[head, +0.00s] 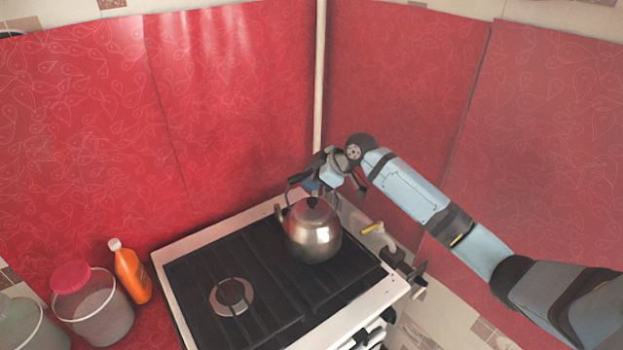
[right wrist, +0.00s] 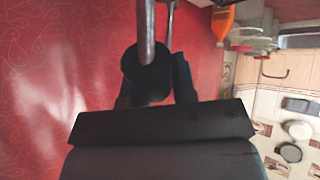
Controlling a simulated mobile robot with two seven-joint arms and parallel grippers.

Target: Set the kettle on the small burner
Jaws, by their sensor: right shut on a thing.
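The shiny metal kettle (head: 313,237) is upright over the right part of the stove's dark grate, with its spout toward the left. I cannot tell whether its base touches the grate. My right gripper (head: 314,184) is above the kettle, shut on its handle. In the right wrist view, the handle's metal bar (right wrist: 146,28) and a dark grip show between the fingers (right wrist: 150,88). Any burner under the kettle is hidden. My left gripper is not in view.
The stove (head: 183,312) has a white rim and stands in a corner of red oilcloth walls (head: 80,130). An orange bottle (head: 131,272) and a bucket with a red lid (head: 98,310) stand left of it. The left half of the grate is clear.

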